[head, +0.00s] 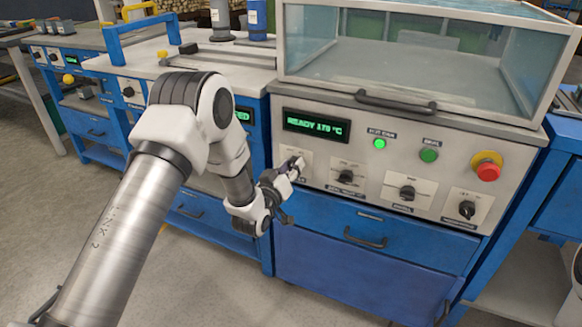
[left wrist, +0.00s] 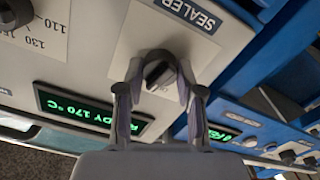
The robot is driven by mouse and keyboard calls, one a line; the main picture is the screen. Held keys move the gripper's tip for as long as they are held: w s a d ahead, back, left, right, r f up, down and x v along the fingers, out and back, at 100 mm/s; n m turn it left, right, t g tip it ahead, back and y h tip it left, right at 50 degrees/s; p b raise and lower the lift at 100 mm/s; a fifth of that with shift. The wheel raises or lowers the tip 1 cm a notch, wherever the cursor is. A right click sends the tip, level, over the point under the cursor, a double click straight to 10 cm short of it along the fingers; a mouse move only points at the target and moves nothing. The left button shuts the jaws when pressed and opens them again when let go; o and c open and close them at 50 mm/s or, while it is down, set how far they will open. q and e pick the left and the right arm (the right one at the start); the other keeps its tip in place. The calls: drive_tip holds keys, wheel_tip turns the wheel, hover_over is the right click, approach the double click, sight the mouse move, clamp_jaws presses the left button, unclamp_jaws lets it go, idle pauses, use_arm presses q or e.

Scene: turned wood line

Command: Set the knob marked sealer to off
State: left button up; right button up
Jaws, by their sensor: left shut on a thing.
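The sealer knob (left wrist: 157,73) is a small dark knob on a light plate, with the SEALER label (left wrist: 188,12) beside it in the left wrist view. My left gripper (head: 293,168) is at the leftmost knob plate of the machine's front panel in the head view, and hides most of that knob. In the left wrist view my left gripper (left wrist: 160,88) has one finger on each side of the knob and is shut on it. The small markings around the knob are partly covered, so its setting cannot be read. My right gripper is not in view.
Right of the gripper are several other knobs, including the temperature knob (head: 347,177), a green lamp (head: 379,143), a green button (head: 428,155) and a red emergency stop (head: 487,168). A green display (head: 316,125) reads READY 170 °C. A drawer handle (head: 365,238) sticks out below.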

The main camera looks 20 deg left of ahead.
use_arm(q)
drive_tip(key=n, duration=0.4)
drive_tip(key=shift+n, duration=0.3)
drive_tip(key=n, duration=0.4)
drive_tip(key=shift+n, duration=0.3)
drive_tip(key=o, duration=1.1)
drive_tip(key=shift+f, duration=0.1)
drive_tip(key=shift+o, duration=0.2)
drive_tip(key=s, duration=1.2)
